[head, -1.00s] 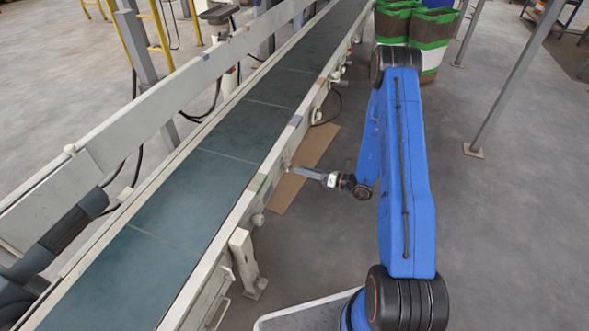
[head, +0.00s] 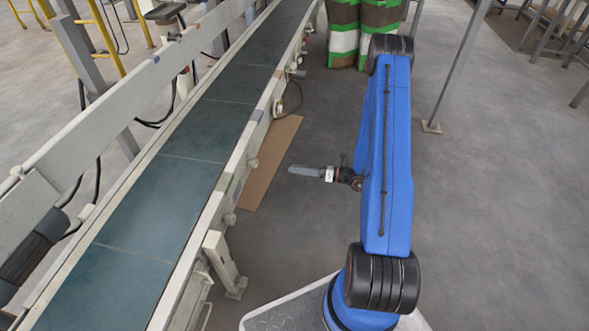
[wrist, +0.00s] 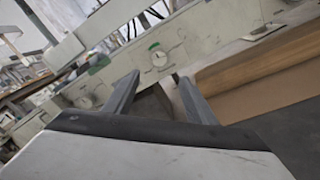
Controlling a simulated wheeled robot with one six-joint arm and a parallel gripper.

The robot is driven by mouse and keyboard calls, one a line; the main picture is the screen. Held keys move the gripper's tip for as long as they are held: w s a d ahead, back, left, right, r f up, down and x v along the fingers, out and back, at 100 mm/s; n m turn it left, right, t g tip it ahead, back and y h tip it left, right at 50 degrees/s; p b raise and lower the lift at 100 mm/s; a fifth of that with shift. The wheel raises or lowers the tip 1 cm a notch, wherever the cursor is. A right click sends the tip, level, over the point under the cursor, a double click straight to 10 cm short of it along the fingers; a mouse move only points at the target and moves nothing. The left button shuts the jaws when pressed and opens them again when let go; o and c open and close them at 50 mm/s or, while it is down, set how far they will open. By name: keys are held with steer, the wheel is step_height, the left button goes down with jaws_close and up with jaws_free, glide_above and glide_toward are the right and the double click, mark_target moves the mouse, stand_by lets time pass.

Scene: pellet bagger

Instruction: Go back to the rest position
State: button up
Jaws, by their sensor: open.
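My gripper (head: 300,171) is out to the left of my blue arm in the head view, above the grey floor and beside the conveyor. In the wrist view its two fingers (wrist: 156,90) are apart with nothing between them. The conveyor's side frame (wrist: 190,50) lies beyond the fingertips there. The gripper looks clear of the conveyor and holds nothing.
The conveyor (head: 180,200) with its dark green belt runs along the left. A flat brown board (head: 270,160) lies on the floor beside it; it also shows in the wrist view (wrist: 260,80). Green, white and brown sacks (head: 362,30) stand at the back. A grey post (head: 455,70) stands at right.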

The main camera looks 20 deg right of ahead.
stand_by(0.4)
steer(key=s+a+r+n+g+h, duration=0.1)
steer(key=s+a+r+n+g, duration=0.3)
steer(key=r+n, duration=0.3)
steer(key=s+a+r+n+g, duration=0.4)
steer(key=s+a+r+n, duration=0.1)
steer(key=r, duration=0.4)
steer(key=s+a+r+n+g+h, duration=0.1)
steer(key=s+a+r+n+g, duration=0.3)
steer(key=r+n, duration=0.3)
steer(key=s+d+r+n+t+h, duration=0.3)
steer(key=s+r+n+h, duration=0.3)
steer(key=s, duration=0.4)
steer(key=s+d+r+n+t+h, duration=0.3)
steer(key=s+r+n+h, duration=0.3)
steer(key=s+r+n, duration=0.2)
step_height(320, 180, up, 2)
steer(key=shift+s+r+h, duration=0.1)
steer(key=shift+s+h, duration=0.2)
steer(key=shift+s, duration=0.9)
